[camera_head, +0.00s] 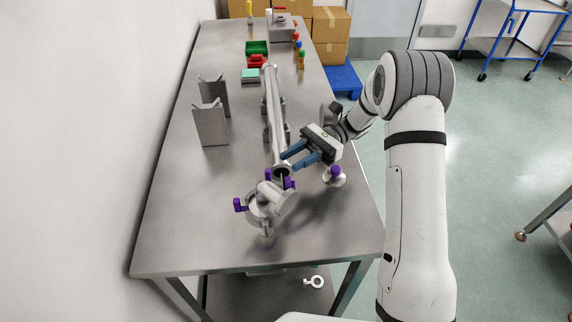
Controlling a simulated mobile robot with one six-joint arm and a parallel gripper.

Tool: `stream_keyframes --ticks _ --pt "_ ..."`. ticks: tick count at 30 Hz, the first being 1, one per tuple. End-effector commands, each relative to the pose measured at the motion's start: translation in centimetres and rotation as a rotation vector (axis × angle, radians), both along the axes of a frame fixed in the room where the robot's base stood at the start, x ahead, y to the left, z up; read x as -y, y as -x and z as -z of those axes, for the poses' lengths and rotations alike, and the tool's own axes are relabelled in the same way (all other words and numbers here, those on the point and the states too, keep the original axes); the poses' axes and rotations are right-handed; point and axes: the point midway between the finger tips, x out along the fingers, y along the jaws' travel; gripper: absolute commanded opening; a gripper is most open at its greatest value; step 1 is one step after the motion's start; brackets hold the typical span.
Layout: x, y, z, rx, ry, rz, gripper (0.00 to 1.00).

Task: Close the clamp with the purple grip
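A grey metal clamp assembly (264,207) is at the near end of the table, at the front end of a long metal tube. A purple grip (239,205) sticks out at its left, and two more purple grips (289,184) (268,174) sit at its top, by the tube end. The view is too small to tell which clamp parts are open. My gripper (290,162) is above and just right of the tube's near end. Its two blue fingers are apart, point left, and hold nothing visible.
The long tube (271,110) runs along the table on grey supports. A separate part with a purple knob (336,171) stands right of the clamp. Grey upright brackets (211,124) are at left; green and red bins (257,48) are farther back. The front-left tabletop (180,230) is clear.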

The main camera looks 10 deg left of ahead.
Motion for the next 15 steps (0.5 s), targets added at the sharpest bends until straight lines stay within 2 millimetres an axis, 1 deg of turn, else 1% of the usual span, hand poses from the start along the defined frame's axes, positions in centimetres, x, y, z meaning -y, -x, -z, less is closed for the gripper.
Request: stream_keyframes --ticks 8,11,14,15 --pt "0.1 -0.1 0.0 -0.001 0.001 0.000 0.31" --pt "0.2 -0.1 -0.3 0.005 0.009 0.006 0.22" --pt "0.6 0.2 -1.3 0.031 0.056 0.038 0.14" --pt "0.8 0.4 -1.9 0.049 0.088 0.060 0.11"
